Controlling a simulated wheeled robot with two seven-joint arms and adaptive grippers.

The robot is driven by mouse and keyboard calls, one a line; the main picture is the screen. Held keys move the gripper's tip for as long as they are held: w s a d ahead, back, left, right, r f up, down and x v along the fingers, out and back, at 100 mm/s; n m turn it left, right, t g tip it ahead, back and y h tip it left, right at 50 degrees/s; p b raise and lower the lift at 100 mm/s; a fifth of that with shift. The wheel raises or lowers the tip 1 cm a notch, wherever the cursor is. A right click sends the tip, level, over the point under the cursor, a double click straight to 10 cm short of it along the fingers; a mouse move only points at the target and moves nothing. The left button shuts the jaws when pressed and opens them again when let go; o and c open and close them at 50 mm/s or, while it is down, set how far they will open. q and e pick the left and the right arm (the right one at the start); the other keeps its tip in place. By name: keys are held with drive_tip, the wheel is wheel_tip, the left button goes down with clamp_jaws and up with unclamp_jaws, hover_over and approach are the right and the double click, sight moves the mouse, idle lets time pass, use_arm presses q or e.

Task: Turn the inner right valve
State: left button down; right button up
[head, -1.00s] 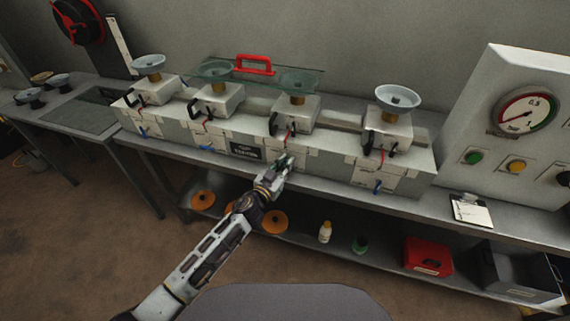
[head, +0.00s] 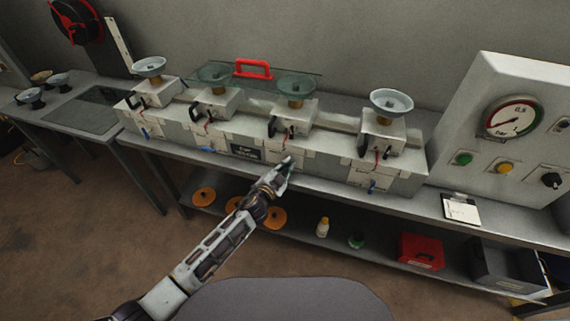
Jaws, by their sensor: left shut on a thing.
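A row of box-shaped units stands on the bench, each with a dish on top. The third unit from the left (head: 293,117) carries the inner right dish (head: 297,87). The inner right valve sits low on its front and is hidden behind my left gripper (head: 284,169). That gripper is at the front of this unit and looks closed around the small valve handle; the fingers are small and the grip itself is hard to see. Blue valve handles show on the neighbouring units, such as the outer right valve (head: 372,185). My right gripper is not in view.
A gauge cabinet (head: 510,118) and a clipboard (head: 461,208) are on the right. The shelf below holds orange discs (head: 204,197), bottles (head: 322,227) and a red box (head: 421,250).

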use_arm(q)
drive_tip(key=m, duration=0.2)
drive_tip(key=m+y+p, duration=0.1)
drive_tip(key=m, duration=0.1)
drive_tip(key=shift+d+f, duration=0.15)
drive_tip(key=shift+f, duration=0.05)
drive_tip(key=m, duration=0.1)
drive_tip(key=m+y, duration=0.1)
drive_tip(key=m, duration=0.2)
drive_tip(key=shift+s+f+y, duration=0.1)
drive_tip(key=shift+f+y, duration=0.15)
drive_tip(key=shift+y, duration=0.15)
drive_tip(key=shift+m, duration=0.3)
drive_tip(key=c, duration=1.4)
unclamp_jaws()
drive_tip(key=shift+c, duration=0.2)
drive_tip(key=v, duration=1.2)
drive_tip(key=shift+f, duration=0.1)
